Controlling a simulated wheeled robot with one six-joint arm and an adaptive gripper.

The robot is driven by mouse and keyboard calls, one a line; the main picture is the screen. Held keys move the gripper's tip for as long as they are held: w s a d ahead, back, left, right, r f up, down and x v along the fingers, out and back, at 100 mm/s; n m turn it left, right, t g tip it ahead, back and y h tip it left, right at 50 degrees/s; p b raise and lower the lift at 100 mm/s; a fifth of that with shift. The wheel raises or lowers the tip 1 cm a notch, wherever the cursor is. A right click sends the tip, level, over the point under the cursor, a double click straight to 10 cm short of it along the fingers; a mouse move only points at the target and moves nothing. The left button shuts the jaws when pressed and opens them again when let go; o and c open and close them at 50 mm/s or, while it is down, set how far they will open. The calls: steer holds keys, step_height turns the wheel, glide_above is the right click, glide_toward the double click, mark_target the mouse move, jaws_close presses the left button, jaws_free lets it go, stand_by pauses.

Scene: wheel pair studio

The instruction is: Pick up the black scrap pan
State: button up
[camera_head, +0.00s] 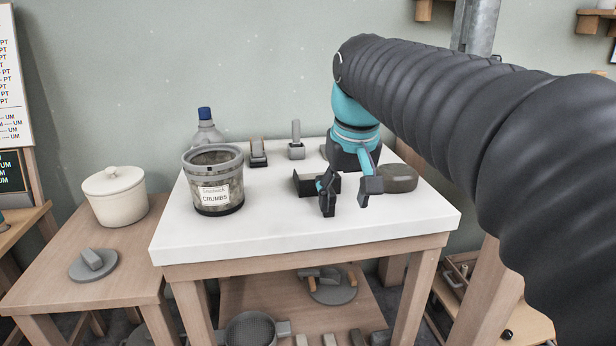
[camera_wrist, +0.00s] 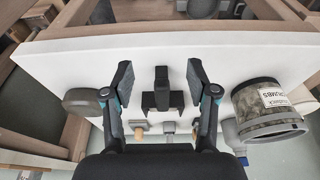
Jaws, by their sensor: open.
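The black scrap pan (camera_head: 303,184) lies on the white tabletop, partly hidden behind one finger of my gripper in the head view. In the wrist view the pan (camera_wrist: 162,99) shows a wide open body and a short, thick handle pointing up in the picture. My gripper (camera_head: 348,198) is open and empty above the table, just right of the pan in the head view. In the wrist view my gripper (camera_wrist: 160,76) has its fingers on either side of the pan's handle, with clear gaps. I cannot tell the exact height between fingertips and handle.
A tub labelled CRUMBS (camera_head: 214,178) stands left of the pan, with a blue-capped bottle (camera_head: 206,133) behind it. Small grey tools (camera_head: 296,140) stand at the back. A dark oval block (camera_head: 398,178) lies to the right. The front of the white tabletop (camera_head: 290,228) is clear.

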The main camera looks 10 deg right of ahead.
steer(key=w+r+g+p, duration=0.1)
steer(key=w+r+p, duration=0.1)
steer(key=w+r, duration=0.35)
steer(key=w+r+g+p, duration=0.2)
steer(key=w+r, duration=0.1)
steer(key=w, duration=0.6)
steer(key=f, duration=0.2)
steer(key=f+b, duration=0.1)
steer(key=f, duration=0.2)
steer(key=w+f+b, duration=0.1)
steer(key=f, duration=0.2)
steer(key=shift+f, duration=0.15)
steer(key=shift+s+f+b, duration=0.15)
steer(key=shift+f+b, duration=0.2)
steer(key=shift+f, duration=0.95)
steer(key=shift+s+f+b, duration=0.1)
steer(key=shift+f+b, duration=0.25)
steer(key=shift+f, duration=0.95)
jaws_close()
